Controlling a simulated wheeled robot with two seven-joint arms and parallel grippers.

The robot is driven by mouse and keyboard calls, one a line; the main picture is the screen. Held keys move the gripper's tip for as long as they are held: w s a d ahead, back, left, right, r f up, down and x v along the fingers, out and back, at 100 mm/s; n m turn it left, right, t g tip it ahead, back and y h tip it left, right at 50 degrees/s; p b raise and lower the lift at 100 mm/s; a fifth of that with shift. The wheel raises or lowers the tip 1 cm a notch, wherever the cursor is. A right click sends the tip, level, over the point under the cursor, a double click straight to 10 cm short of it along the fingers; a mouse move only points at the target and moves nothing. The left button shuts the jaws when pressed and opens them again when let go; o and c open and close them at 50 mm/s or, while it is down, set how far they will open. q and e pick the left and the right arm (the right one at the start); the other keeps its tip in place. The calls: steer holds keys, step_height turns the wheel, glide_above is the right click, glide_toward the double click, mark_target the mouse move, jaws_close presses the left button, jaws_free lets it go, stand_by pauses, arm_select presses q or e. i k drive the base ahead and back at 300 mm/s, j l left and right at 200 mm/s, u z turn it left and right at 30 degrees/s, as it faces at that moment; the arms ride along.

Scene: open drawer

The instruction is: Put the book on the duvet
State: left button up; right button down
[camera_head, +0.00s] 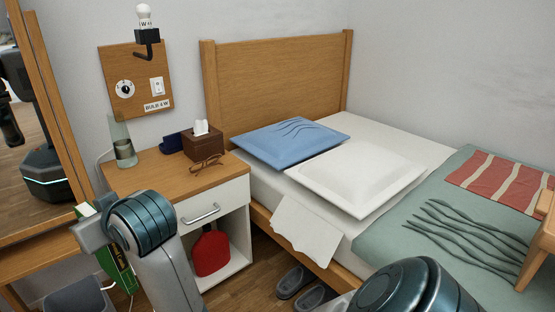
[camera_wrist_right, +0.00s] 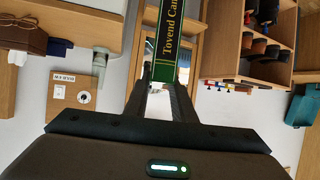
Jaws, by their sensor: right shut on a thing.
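The grey-green duvet (camera_head: 395,236) lies on the bed at the right, well away from the book. My left gripper is not in view.
The nightstand (camera_head: 218,192) stands between book and bed, bearing glasses (camera_head: 207,163), a tissue box (camera_head: 203,143) and a glass (camera_head: 123,148). Pillows (camera_head: 358,175) lie at the bed's head. A striped red cloth (camera_head: 498,182) lies on the duvet. Slippers (camera_head: 303,287) are on the floor.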

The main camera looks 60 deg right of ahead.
mark_target(484, 244)
steer(key=i+j, duration=0.1)
steer(key=j, duration=0.7)
steer(key=z, duration=3.5)
